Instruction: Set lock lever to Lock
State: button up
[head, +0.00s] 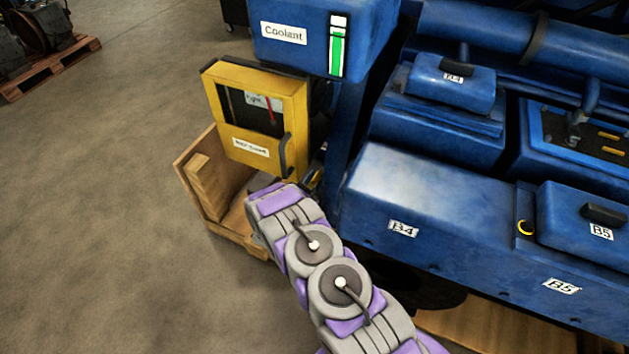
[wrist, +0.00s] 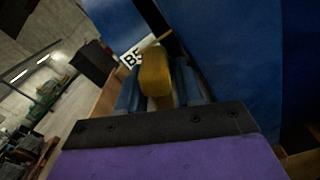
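A yellow rounded lever end (wrist: 155,74) stands between the two blue-grey fingers of my gripper (wrist: 158,88) in the wrist view. The fingers lie close along both of its sides and look shut on it. I cannot read a Lock mark near it, so its setting is unclear. In the head view, my purple and grey arm reaches toward the gap between the yellow box and the blue engine. My gripper's fingertips are hidden there.
The yellow box (head: 237,135) with a dark handle stands left of the blue engine block (head: 430,200), below the blue Coolant tank (head: 305,55). A wooden crate (head: 192,190) is beside the arm's end. Open concrete floor (head: 100,200) lies to the left.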

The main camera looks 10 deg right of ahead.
grip_shut()
